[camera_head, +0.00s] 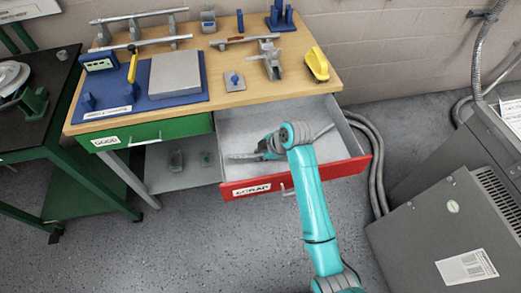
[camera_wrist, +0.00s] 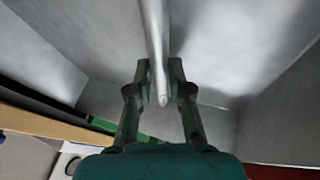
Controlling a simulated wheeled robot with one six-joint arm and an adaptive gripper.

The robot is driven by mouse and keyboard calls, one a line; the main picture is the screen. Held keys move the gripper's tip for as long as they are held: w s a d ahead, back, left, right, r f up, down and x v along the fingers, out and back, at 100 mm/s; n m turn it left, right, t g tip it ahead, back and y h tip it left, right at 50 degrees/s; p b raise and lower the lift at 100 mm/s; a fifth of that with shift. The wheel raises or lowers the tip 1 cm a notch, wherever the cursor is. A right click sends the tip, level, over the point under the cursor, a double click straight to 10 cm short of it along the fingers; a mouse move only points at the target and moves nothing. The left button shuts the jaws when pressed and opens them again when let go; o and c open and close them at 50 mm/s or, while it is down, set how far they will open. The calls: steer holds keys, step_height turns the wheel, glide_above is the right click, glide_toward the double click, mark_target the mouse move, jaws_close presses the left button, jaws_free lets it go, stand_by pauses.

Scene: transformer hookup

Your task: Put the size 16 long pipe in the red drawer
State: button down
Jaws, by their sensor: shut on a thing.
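The red drawer (camera_head: 345,169) is pulled out from the right side of the workbench; its inside is grey. My gripper (camera_head: 262,151) is inside the drawer outline in the head view, partly hidden by my arm. In the wrist view my gripper (camera_wrist: 160,70) is shut on a grey metal pipe (camera_wrist: 153,30), with the pipe's near end between the fingers. Grey drawer walls surround it there. In the head view a thin stretch of pipe (camera_head: 325,130) shows right of my wrist. I cannot read its size or tell whether it touches the drawer floor.
The wooden bench top (camera_head: 215,98) holds pipes on supports, a blue mat (camera_head: 140,106), a yellow-handled tool (camera_head: 316,64) and several fittings. The green drawer (camera_head: 165,131) is at the left. A grey cabinet (camera_head: 445,230) stands at the right, with cables beside the bench. Floor in front is clear.

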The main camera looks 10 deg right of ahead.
steer(key=shift+f, duration=0.3)
steer(key=c, duration=1)
jaws_free()
steer(key=shift+f, duration=0.1)
steer(key=v, duration=1.2)
